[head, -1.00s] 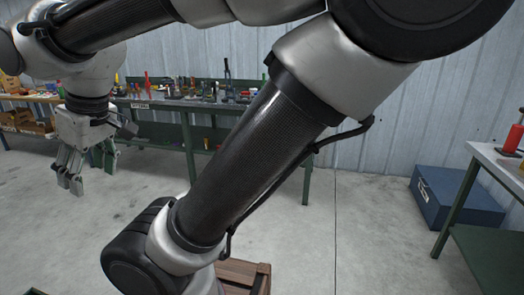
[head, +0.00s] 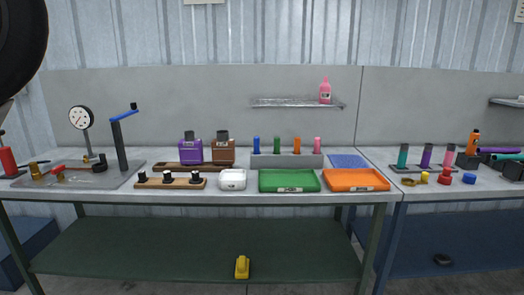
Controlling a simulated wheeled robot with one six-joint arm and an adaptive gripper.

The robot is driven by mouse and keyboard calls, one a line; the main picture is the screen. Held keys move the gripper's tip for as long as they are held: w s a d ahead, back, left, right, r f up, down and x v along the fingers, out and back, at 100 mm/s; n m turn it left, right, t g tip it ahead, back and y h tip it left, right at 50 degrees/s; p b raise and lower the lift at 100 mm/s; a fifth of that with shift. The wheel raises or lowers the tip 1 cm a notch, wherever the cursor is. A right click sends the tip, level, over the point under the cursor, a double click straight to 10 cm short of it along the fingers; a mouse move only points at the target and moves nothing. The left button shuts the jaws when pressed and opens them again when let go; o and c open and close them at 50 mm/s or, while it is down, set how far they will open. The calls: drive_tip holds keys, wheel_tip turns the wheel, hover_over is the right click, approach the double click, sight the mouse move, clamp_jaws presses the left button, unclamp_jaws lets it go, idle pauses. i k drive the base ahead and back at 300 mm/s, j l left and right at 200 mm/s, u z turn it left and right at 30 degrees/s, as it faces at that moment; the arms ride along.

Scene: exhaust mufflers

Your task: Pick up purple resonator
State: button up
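Several purple things show in the head view, and I cannot tell for sure which is the resonator. A purple box with a dark neck (head: 191,151) stands upright on a wooden base at the centre left of the bench, beside a similar brown box (head: 223,152). A purple upright cylinder (head: 426,156) stands on a dark base at the right, between a teal and a pink one. A purple tube (head: 498,150) lies at the far right. My gripper is out of view; only a dark rounded part of my arm shows at the upper left.
On the bench are a white container (head: 232,180), a green tray (head: 288,181), an orange tray (head: 355,180) and a rack of coloured pegs (head: 287,160). A dial gauge (head: 81,119) stands at left. A wall shelf (head: 297,102) holds a pink bottle (head: 325,91).

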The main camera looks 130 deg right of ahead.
sight(191, 149)
drive_tip(key=z, duration=4.1)
